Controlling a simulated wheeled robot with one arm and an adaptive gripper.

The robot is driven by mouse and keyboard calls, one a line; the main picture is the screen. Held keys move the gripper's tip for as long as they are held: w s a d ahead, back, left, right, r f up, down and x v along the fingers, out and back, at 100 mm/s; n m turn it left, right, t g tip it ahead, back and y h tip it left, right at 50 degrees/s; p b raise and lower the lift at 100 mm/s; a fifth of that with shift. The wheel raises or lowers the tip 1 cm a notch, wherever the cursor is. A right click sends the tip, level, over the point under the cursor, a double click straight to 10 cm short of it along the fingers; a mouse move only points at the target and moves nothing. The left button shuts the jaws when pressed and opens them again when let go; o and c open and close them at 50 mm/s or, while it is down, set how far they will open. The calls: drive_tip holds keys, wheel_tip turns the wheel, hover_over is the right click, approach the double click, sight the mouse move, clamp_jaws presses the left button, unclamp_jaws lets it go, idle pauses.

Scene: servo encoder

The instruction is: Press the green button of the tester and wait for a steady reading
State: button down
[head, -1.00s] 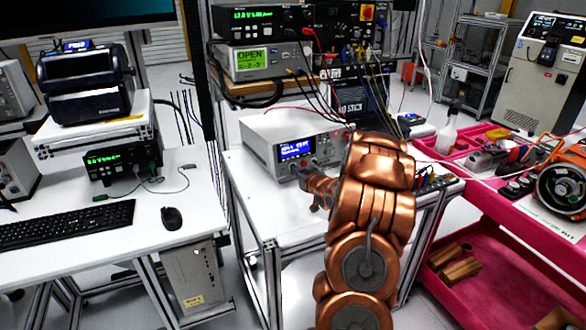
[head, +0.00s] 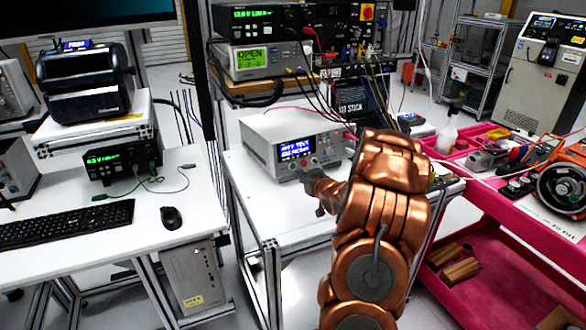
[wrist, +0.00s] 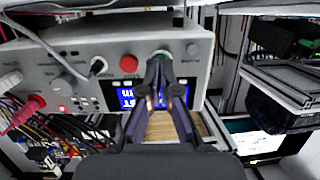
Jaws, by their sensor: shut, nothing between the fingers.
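The tester (head: 262,135) is a grey-white bench box on the white table, with a lit blue display (head: 296,148) of white text too small to read surely. Its front panel (wrist: 75,62) fills the upper wrist view, with the display (wrist: 125,98) partly hidden behind my fingers. The green button (wrist: 161,53) shows just beyond my fingertips; I cannot tell whether they touch it. My gripper (wrist: 160,64) is shut and empty, pointing at the panel. In the head view my gripper (head: 315,186) is in front of the tester's lower front, and the green button cannot be made out.
Cables (wrist: 35,120) crowd the left of the wrist view. The white table (head: 250,205) is clear at front left. A pink cart (head: 480,200) with tools stands close on the right.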

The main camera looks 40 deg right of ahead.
drive_tip(key=shift+f+v, duration=0.2)
drive_tip(key=shift+v, duration=1.3)
drive_tip(key=shift+f+v, duration=0.2)
drive_tip(key=shift+v, duration=1.25)
drive_tip(key=shift+a, duration=0.1)
drive_tip(key=shift+a, duration=0.2)
drive_tip(key=s+a+r+n+g, duration=0.1)
drive_tip(key=s+a+g, duration=0.25)
drive_tip(key=a, duration=0.55)
drive_tip(key=s+a+r+g, duration=0.2)
drive_tip(key=a+g, duration=0.3)
drive_tip(key=a, duration=0.4)
drive_tip(key=s+a+r+n+g+y, duration=0.1)
drive_tip(key=s+a+g, duration=0.3)
drive_tip(key=s+a, duration=0.8)
drive_tip(key=s+a+r+n+g+y+p, duration=0.1)
drive_tip(key=s+a+r+g+y, duration=0.1)
drive_tip(key=s+a, duration=1)
drive_tip(key=s+g+y, duration=0.1)
drive_tip(key=s+g, duration=0.1)
drive_tip(key=s, duration=0.2)
drive_tip(key=shift+r, duration=0.4)
